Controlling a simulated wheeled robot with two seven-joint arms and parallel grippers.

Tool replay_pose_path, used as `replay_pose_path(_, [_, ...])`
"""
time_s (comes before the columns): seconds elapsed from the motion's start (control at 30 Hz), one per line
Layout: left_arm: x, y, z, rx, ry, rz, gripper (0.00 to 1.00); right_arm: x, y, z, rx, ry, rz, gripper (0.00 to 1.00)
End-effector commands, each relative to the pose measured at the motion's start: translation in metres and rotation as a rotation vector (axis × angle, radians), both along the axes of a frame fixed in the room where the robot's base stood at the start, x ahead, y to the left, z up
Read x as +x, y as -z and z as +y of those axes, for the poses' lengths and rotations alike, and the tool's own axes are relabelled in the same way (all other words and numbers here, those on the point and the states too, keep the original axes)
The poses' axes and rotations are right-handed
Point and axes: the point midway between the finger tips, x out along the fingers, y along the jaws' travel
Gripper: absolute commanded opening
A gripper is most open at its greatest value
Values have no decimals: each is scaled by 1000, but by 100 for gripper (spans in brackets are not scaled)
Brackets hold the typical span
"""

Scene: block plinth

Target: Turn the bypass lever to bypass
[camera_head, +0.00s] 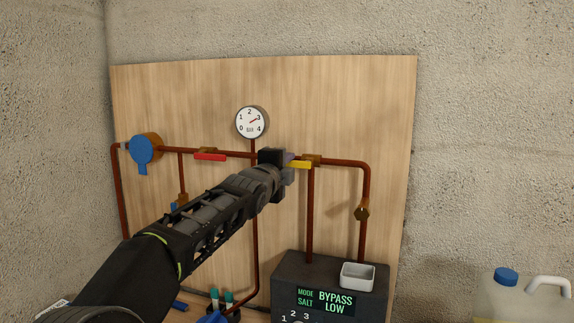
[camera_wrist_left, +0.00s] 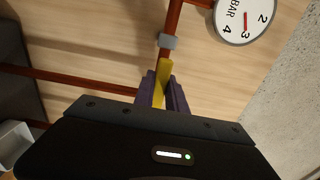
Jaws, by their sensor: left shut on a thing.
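A yellow lever (camera_head: 300,164) sits on the copper pipe right of the gauge and lies level along the pipe. No label on it is readable. My left gripper (camera_head: 287,166) reaches across the board to it. In the left wrist view the yellow lever (camera_wrist_left: 161,82) stands between the two purple fingers of the left gripper (camera_wrist_left: 163,90), which are shut on it. The gripper hides part of the lever's pivot and the pipe. A dark unit's display (camera_head: 326,302) reads MODE BYPASS and SALT LOW. My right gripper is in neither view.
A red lever (camera_head: 209,156) and a round blue-faced valve (camera_head: 145,150) are on the pipe to the left. The gauge (camera_head: 252,122) is just above my gripper. A white tray (camera_head: 357,277) sits on the unit. A jug (camera_head: 520,300) stands at the right.

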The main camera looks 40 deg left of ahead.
Motion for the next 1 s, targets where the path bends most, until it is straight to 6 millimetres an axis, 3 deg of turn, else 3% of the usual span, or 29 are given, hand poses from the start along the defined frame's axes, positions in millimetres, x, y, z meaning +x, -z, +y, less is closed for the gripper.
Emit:
replay_pose_path(0.03, [0,1,0,3,1,2,0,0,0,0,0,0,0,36])
replay_pose_path(0.07, [0,1,0,3,1,2,17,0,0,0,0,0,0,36])
replay_pose_path(0.33, [0,0,0,2,0,1,38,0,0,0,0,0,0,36])
replay_pose_path(0.67, [-3,1,-1,1,0,-1,38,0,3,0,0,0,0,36])
replay_pose_path(1.0, [-49,2,-17,2,0,-3,38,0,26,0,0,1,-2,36])
